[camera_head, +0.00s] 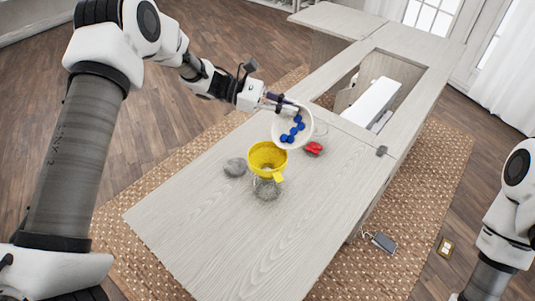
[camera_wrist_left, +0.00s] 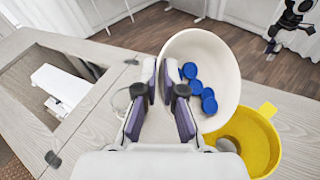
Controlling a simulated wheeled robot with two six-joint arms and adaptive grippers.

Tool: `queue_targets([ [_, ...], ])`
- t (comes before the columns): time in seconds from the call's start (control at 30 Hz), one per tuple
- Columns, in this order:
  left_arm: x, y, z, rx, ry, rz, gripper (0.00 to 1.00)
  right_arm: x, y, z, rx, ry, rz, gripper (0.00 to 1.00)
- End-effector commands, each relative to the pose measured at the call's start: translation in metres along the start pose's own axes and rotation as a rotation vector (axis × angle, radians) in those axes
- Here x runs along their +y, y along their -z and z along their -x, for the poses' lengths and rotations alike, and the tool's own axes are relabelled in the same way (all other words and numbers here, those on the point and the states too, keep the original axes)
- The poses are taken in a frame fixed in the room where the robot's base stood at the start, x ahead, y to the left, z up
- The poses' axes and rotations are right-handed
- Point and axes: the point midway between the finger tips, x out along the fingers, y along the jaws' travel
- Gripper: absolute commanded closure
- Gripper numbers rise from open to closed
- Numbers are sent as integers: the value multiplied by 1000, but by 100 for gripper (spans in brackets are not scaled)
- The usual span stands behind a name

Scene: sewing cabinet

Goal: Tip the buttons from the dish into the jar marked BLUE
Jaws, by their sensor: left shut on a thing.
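My left gripper (camera_head: 284,103) is shut on the rim of a white dish (camera_head: 304,136). It also grips the dish in the left wrist view (camera_wrist_left: 165,98). The dish is held tilted, with several blue buttons (camera_head: 295,128) inside; they also show in the left wrist view (camera_wrist_left: 208,103). A yellow funnel (camera_head: 267,155) is just below and left of the dish in the head view. A clear, greyish jar (camera_head: 267,190) shows under the funnel; no BLUE marking is readable. My right gripper is not in view.
Red pieces (camera_head: 314,148) are right of the dish, beside a faint clear outline. A grey rounded thing (camera_head: 235,167) is left of the funnel. The near tabletop (camera_head: 210,230) is bare. An opening with a white machine (camera_head: 375,102) lies farther back.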

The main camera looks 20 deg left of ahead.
Motion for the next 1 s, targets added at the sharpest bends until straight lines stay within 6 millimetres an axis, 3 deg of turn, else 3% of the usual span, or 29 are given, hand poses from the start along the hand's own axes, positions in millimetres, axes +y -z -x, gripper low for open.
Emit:
queue_targets([
  [1.0, -6, -3, 8, -98, -38, -89, 100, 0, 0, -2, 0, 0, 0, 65],
])
